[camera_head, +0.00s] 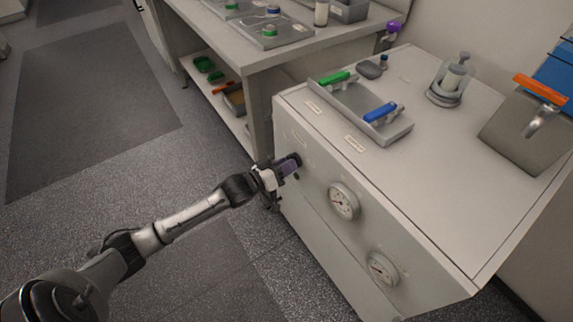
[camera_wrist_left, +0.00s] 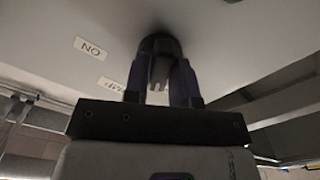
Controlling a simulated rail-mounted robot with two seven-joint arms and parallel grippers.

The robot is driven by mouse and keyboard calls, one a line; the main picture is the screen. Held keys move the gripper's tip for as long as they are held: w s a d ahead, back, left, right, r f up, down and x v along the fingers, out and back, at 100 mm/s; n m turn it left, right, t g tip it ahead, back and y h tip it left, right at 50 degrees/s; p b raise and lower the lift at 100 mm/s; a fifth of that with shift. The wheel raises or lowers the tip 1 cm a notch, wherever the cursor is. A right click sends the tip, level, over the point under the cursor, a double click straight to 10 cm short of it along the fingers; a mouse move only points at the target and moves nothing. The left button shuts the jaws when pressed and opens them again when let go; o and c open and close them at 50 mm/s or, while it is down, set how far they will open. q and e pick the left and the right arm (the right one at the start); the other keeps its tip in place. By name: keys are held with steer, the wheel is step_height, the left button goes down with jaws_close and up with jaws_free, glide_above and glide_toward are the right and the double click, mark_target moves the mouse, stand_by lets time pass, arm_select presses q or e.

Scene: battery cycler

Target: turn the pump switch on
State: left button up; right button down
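My left gripper (camera_head: 291,165) reaches the upper left of the grey cabinet's front face (camera_head: 318,178). The pump switch (camera_head: 297,158) is a dark round knob there, partly hidden by the gripper. In the left wrist view the knob (camera_wrist_left: 160,46) stands out from the panel, and the purple fingers of the left gripper (camera_wrist_left: 160,72) lie on both sides of its grip. The fingers are close together with the grip filling the gap, so they look shut on it. A label (camera_wrist_left: 90,47) reading ON upside down is beside the knob, and a second label (camera_wrist_left: 112,84) is too blurred to read. My right gripper is not in view.
Two round gauges, an upper one (camera_head: 343,201) and a lower one (camera_head: 382,268), sit right of the switch on the same face. A tray (camera_head: 392,133) with green and blue handled items is on the cabinet top. A bench (camera_head: 244,52) stands close behind. The floor left is clear.

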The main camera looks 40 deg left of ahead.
arm_select(q)
jaws_close()
steer(key=shift+m+p, duration=5.5)
steer(key=shift+m, duration=0.4)
steer(key=shift+o, duration=2)
jaws_free()
